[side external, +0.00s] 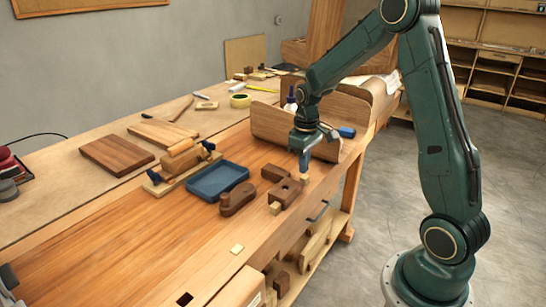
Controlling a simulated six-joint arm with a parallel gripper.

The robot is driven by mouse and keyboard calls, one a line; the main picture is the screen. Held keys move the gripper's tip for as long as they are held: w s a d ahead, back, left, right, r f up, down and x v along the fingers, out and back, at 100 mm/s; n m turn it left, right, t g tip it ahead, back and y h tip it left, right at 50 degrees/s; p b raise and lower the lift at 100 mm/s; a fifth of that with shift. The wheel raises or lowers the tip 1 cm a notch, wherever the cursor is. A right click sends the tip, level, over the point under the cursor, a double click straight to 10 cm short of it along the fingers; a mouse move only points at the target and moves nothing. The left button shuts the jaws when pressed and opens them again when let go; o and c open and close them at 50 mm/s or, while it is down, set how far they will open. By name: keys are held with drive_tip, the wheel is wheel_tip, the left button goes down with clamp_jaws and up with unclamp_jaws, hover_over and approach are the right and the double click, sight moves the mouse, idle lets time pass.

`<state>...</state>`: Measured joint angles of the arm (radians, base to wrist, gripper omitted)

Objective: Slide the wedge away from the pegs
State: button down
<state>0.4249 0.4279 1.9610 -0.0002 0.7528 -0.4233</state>
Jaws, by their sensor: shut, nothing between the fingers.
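My gripper (304,170) points down over the right part of the workbench, with its fingers shut. A small pale wooden piece (305,178) shows right at the fingertips; I cannot tell whether they touch it. Just left of it lies a dark brown block (285,192) with a dark spot like a hole on top. A small pale block (274,208) sits at its near end. Another dark brown block (272,173) lies behind it. The wedge and the pegs are too small to tell apart with certainty among these pieces.
A blue tray (217,196) and a dark rounded block (238,198) lie to the left. A clamped wooden stack (180,160) stands farther left. A curved wooden panel (275,127) rises behind my gripper. The bench's near left surface is mostly clear.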

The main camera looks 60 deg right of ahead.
wheel_tip(320, 180, up, 4)
drive_tip(key=shift+r, duration=0.2)
drive_tip(key=s+a+r+t, duration=0.3)
drive_tip(key=s+a+r, duration=0.4)
drive_tip(key=a+r, duration=0.3)
drive_tip(key=s+a+r+t, duration=0.1)
drive_tip(key=s+a, duration=0.2)
drive_tip(key=s, duration=0.3)
drive_tip(key=s+a+r+t, duration=0.1)
drive_tip(key=s+a, duration=0.3)
drive_tip(key=s, duration=0.3)
drive_tip(key=shift+r+t, duration=0.3)
drive_tip(key=shift+r, duration=0.05)
